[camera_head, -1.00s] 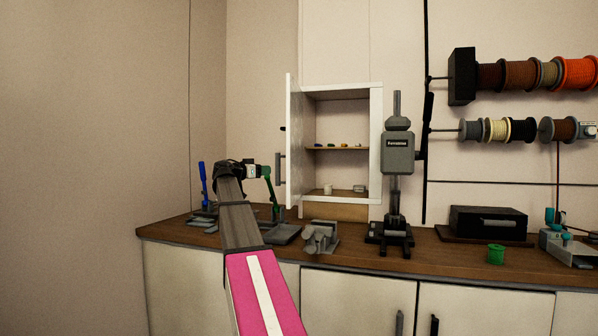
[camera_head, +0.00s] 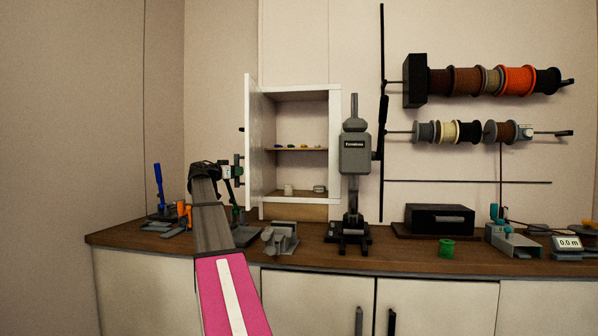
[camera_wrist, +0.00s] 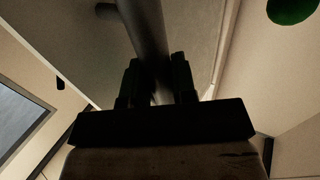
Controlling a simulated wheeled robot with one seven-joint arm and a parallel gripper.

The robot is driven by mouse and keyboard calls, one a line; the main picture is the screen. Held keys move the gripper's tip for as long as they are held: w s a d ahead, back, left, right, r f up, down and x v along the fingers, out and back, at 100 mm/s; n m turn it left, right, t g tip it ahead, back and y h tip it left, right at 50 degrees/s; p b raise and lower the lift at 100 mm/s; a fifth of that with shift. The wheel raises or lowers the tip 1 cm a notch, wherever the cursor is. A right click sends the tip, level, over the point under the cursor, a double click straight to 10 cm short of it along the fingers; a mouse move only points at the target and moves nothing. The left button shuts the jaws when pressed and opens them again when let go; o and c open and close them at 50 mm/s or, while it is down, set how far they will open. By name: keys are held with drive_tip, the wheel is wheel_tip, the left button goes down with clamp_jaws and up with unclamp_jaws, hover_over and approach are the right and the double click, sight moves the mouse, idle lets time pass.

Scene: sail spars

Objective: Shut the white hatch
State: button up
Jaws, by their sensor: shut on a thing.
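The white hatch (camera_head: 254,150) is the door of a wall cabinet (camera_head: 335,150), hinged on the cabinet's left side. It stands wide open, swung out toward me, and shows its inner face at a narrow angle. Its grey bar handle (camera_head: 238,170) is on the left, outer face. My gripper (camera_head: 232,172) is at that handle. In the wrist view the two dark fingers of my gripper (camera_wrist: 157,78) sit on either side of the handle bar (camera_wrist: 146,35), shut on it. The fingertips are dark and partly hidden.
Small items lie on the cabinet shelves (camera_head: 290,149). Below, the wooden counter (camera_head: 300,258) holds a grey vise (camera_head: 280,238), a grey press (camera_head: 354,160) right of the cabinet, and a blue-handled tool (camera_head: 158,185) left of my arm. Cord spools (camera_head: 465,81) hang at right.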

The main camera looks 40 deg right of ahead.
sight(251, 171)
drive_tip(key=shift+s+d, duration=2.7)
drive_tip(key=shift+d, duration=0.05)
drive_tip(key=s+d, duration=0.3)
drive_tip(key=d, duration=0.3)
drive_tip(key=shift+s+d, duration=0.35)
drive_tip(key=shift+s, duration=0.05)
drive_tip(key=s+d, duration=0.2)
drive_tip(key=d, duration=0.5)
drive_tip(key=shift+d, duration=0.25)
drive_tip(key=shift+d, duration=0.15)
